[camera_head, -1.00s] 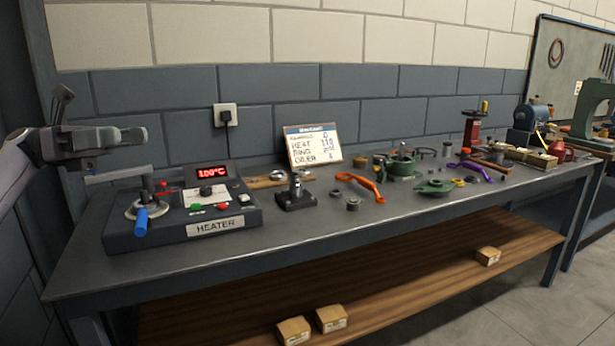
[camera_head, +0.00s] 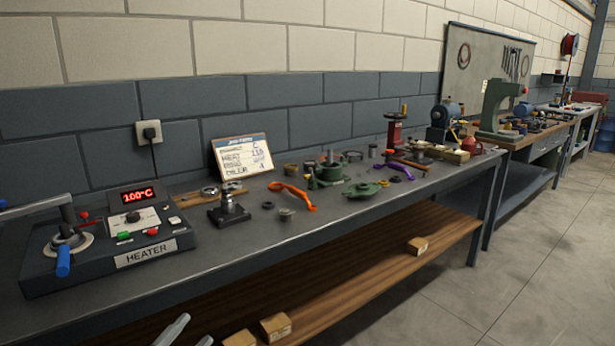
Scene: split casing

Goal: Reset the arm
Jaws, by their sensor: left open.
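My left gripper (camera_head: 196,328) shows only as two pale grey finger ends at the bottom edge, left of the middle. The fingers are apart with nothing between them. They are in front of and below the bench edge, clear of the bench things. The rest of the left arm is out of the picture. My right gripper is not in view. The heater (camera_head: 120,245) stands at the left end of the bench, its display reading 100°C. Its blue-handled lever (camera_head: 63,262) and a grey bar (camera_head: 38,208) are at its left side.
The bench (camera_head: 255,258) carries a black stand (camera_head: 229,210), an orange part (camera_head: 293,195), a green housing (camera_head: 328,174), a purple part (camera_head: 401,171) and a red press (camera_head: 394,132). A written board (camera_head: 242,156) leans at the back. Small boxes (camera_head: 275,326) lie on the lower shelf.

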